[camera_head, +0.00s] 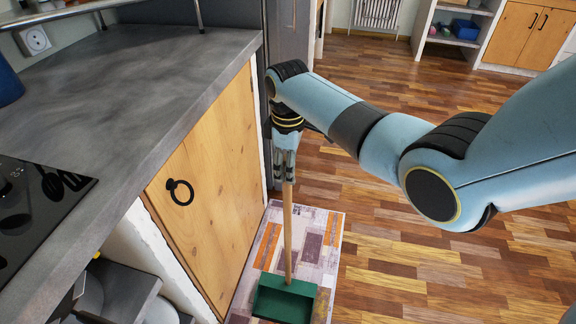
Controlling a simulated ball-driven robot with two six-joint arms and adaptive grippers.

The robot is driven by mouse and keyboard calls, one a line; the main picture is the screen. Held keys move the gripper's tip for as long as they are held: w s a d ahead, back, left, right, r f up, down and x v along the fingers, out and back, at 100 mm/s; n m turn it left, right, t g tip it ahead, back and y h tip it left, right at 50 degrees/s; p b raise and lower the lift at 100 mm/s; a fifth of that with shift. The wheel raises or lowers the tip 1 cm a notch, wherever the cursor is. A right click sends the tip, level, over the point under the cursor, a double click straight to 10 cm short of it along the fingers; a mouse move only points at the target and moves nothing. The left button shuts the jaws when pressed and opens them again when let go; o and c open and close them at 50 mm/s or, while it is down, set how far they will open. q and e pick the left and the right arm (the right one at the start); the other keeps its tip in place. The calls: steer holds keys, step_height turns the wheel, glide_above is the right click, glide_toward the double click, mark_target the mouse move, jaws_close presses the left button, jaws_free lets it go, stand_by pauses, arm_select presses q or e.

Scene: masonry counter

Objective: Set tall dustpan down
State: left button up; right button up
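The tall dustpan has a long wooden handle (287,232) and a green pan (284,300). It stands close to upright, with its pan low over the patterned mat (325,235); I cannot tell whether the pan touches the mat. My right gripper (285,178) points down and is shut on the top end of the handle. The blue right arm comes in from the right side. My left gripper is not in view.
A grey counter (150,75) with a wooden cupboard door (215,190) stands close on the left. A black hob (40,205) is at the left edge. Open shelves (455,25) stand far back. The wooden floor (400,275) on the right is clear.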

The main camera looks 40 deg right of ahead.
step_height(320, 180, up, 12)
steer(key=shift+r+p, duration=0.1)
steer(key=shift+p, duration=0.95)
